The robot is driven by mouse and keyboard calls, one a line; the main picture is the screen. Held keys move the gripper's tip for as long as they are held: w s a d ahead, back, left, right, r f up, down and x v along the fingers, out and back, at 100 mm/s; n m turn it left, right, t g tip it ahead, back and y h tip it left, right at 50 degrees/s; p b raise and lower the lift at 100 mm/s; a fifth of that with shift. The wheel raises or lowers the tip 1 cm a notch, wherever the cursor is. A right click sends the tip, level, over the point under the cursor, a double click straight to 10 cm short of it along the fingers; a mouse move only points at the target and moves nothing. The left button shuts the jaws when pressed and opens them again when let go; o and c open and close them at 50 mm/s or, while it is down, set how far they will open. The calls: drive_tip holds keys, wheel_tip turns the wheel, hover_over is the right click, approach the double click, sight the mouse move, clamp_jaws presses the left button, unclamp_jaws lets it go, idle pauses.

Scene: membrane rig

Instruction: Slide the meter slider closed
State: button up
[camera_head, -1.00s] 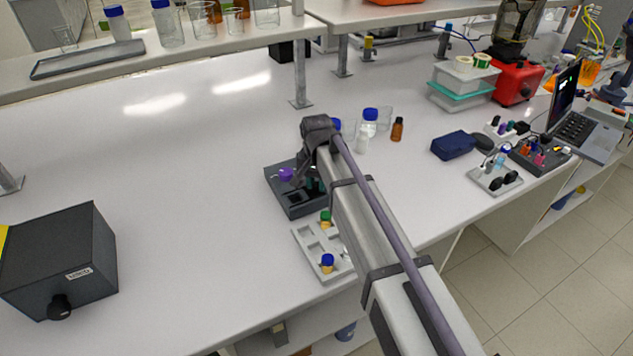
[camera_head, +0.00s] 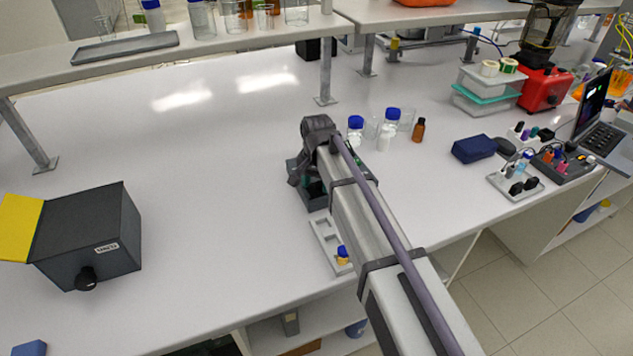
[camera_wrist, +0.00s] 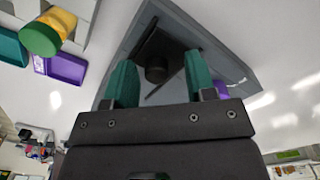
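A dark grey device (camera_head: 314,203) sits on the bench, mostly hidden behind my arm in the head view. I cannot tell for sure that it is the meter. In the wrist view a dark grey body (camera_wrist: 205,25) shows a recess with a black plate and a short round black knob (camera_wrist: 156,70). My gripper (camera_wrist: 160,80) is open. Its two green fingers are apart, one on each side of the knob in the picture, with nothing clearly held. Contact cannot be told. A purple part (camera_wrist: 240,90) shows beside the right finger. The slider's position is unclear.
A pale tray (camera_head: 322,237) with a blue-capped yellow vial (camera_head: 342,254) stands in front of the device. Clear bottles with blue caps (camera_head: 355,124) and a brown bottle (camera_head: 418,131) stand behind to the right. A black box (camera_head: 95,235) with a yellow panel stands left. The bench between is clear.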

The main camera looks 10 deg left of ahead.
sight(317, 184)
wheel_tip(317, 184, up, 11)
drive_tip(key=p, duration=1)
drive_tip(key=shift+p, duration=0.4)
drive_tip(key=shift+f, duration=0.1)
drive_tip(key=s+d+f+n+b, duration=0.1)
drive_tip(key=s+d+f+b, duration=0.1)
drive_tip(key=s+d, duration=0.8)
drive_tip(key=s+d+f+n+b, duration=0.1)
drive_tip(key=s+d+n, duration=0.1)
drive_tip(key=s+d, duration=0.7)
drive_tip(key=d, duration=0.5)
drive_tip(key=shift+s+d+f+b, duration=0.25)
drive_tip(key=shift+s+f+b, duration=0.1)
drive_tip(key=shift+s, duration=0.05)
